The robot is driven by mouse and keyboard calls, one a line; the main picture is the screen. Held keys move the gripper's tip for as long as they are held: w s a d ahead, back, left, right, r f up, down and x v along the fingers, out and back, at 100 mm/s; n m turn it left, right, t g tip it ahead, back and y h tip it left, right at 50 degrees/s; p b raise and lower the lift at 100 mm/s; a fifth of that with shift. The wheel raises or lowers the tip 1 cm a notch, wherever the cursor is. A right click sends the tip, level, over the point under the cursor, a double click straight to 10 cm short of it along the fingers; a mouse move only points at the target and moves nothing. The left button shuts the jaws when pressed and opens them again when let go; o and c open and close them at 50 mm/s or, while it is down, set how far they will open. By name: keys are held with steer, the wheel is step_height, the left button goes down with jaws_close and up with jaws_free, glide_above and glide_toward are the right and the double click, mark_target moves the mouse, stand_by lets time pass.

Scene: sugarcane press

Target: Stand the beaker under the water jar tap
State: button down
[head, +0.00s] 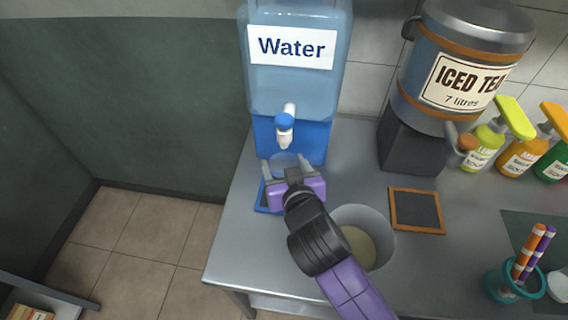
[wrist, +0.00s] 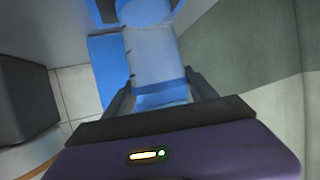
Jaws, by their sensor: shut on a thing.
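The water jar (head: 292,80) is a blue translucent tank with a "Water" label on a blue stand. My gripper (head: 288,168) is shut on the clear beaker (head: 283,160), just below the tap in the head view. The beaker (wrist: 152,58) also shows between the fingers in the wrist view, with dark marks along its side. My gripper hides most of the beaker in the head view. Whether its base touches the blue tray (head: 262,196) cannot be told.
A grey bin (head: 374,222) with pale contents stands right of my arm. A framed slate (head: 416,210) lies on the steel counter (head: 232,240). An iced tea urn (head: 440,75), syrup bottles (head: 484,148) and a teal cup (head: 505,287) of striped sticks stand to the right.

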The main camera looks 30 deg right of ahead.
steer(key=shift+f, duration=0.15)
steer(key=shift+c, duration=1.3)
jaws_free()
steer(key=shift+r, duration=0.25)
steer(key=v, duration=1.2)
steer(key=shift+b, duration=0.45)
steer(key=shift+f, duration=0.1)
